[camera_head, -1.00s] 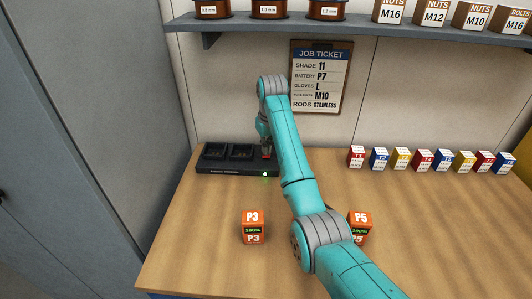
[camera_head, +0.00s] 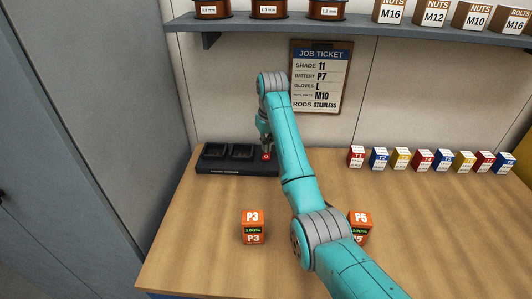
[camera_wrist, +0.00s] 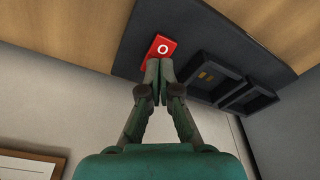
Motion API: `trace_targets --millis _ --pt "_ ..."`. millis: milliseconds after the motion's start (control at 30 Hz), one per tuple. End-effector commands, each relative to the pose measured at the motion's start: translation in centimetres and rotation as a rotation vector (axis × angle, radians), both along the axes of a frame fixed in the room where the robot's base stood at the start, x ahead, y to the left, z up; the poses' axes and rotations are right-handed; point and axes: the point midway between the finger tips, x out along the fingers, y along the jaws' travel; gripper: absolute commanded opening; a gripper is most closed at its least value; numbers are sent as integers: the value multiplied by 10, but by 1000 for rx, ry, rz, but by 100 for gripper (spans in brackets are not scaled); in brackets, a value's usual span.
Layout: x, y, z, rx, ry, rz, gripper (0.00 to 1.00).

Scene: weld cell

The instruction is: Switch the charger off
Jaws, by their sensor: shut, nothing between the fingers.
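The charger (camera_head: 222,167) is a black unit at the back left of the bench, with two empty bays. Its front light does not show lit. A red switch (camera_head: 266,156) marked O is on its right end; it also shows in the wrist view (camera_wrist: 161,47). My gripper (camera_wrist: 159,66) is shut and empty, its fingertips at the edge of the switch in the wrist view. In the head view my gripper (camera_head: 265,146) is partly hidden by my arm. I cannot tell whether the fingertips touch the switch.
Orange battery P3 (camera_head: 253,227) stands on the bench in front of the charger. Battery P5 (camera_head: 361,225) is partly behind my arm. Several small coloured boxes (camera_head: 423,160) line the back right. A job ticket (camera_head: 320,77) hangs on the wall below a shelf (camera_head: 350,27).

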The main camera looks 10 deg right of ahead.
Motion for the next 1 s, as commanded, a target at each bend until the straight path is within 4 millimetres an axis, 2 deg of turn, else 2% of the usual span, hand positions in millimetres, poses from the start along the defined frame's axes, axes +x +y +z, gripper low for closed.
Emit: trace_targets --millis 700,1000 --pt "0 0 48 0 -1 0 0" --pt "0 0 52 0 0 0 0"
